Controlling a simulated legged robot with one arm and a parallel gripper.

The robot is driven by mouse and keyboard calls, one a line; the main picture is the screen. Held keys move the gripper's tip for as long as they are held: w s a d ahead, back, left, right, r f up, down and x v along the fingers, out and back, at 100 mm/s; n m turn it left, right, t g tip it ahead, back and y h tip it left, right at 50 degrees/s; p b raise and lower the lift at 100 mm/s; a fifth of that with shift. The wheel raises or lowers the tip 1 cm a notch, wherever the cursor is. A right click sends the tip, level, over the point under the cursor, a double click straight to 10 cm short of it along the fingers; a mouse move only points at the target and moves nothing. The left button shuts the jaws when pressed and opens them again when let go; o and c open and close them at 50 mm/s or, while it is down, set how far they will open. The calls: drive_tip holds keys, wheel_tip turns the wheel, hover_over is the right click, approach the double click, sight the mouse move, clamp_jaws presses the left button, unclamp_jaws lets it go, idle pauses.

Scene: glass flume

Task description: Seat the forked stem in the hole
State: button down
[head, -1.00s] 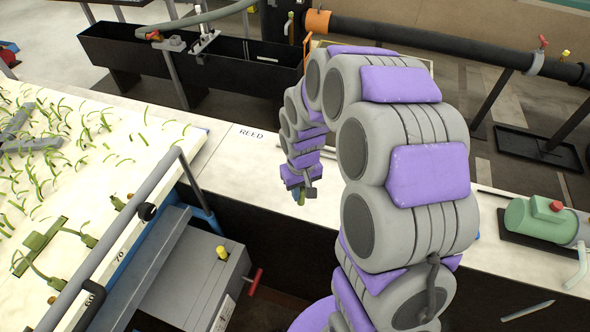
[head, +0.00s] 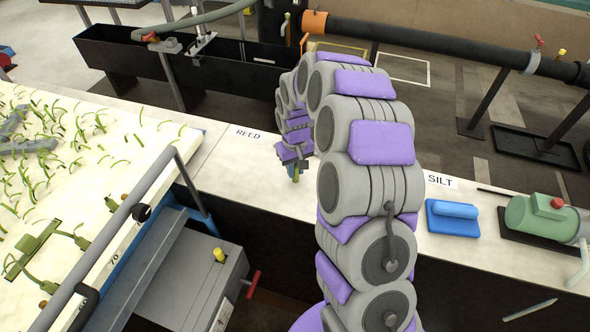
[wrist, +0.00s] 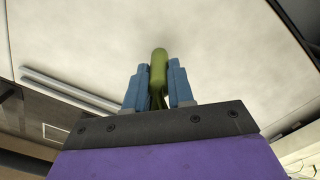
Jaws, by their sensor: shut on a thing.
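My gripper (wrist: 157,88) is shut on a green stem (wrist: 158,72), whose rounded upper part stands between the two blue fingers in the wrist view. The stem's lower part runs down between the fingers, and I cannot make out its fork. In the head view my gripper (head: 294,172) hangs over the pale ledge, right of the REED label (head: 248,134), with a bit of green at its tip. Whether it touches the ledge I cannot tell. On the pale bed (head: 150,150) at left lie many small green strips and a larger green branching piece (head: 35,250). I cannot pick out the hole.
A blue block (head: 453,218) sits by the SILT label (head: 440,181), with a green pump (head: 540,217) to its right. A grey rail (head: 125,215) and a grey box with a red handle (head: 252,285) stand in front. A black trough (head: 120,65) is behind.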

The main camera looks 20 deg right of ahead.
drive_tip(key=shift+f, duration=0.45)
drive_tip(key=shift+r, duration=0.1)
drive_tip(key=c, duration=1)
unclamp_jaws()
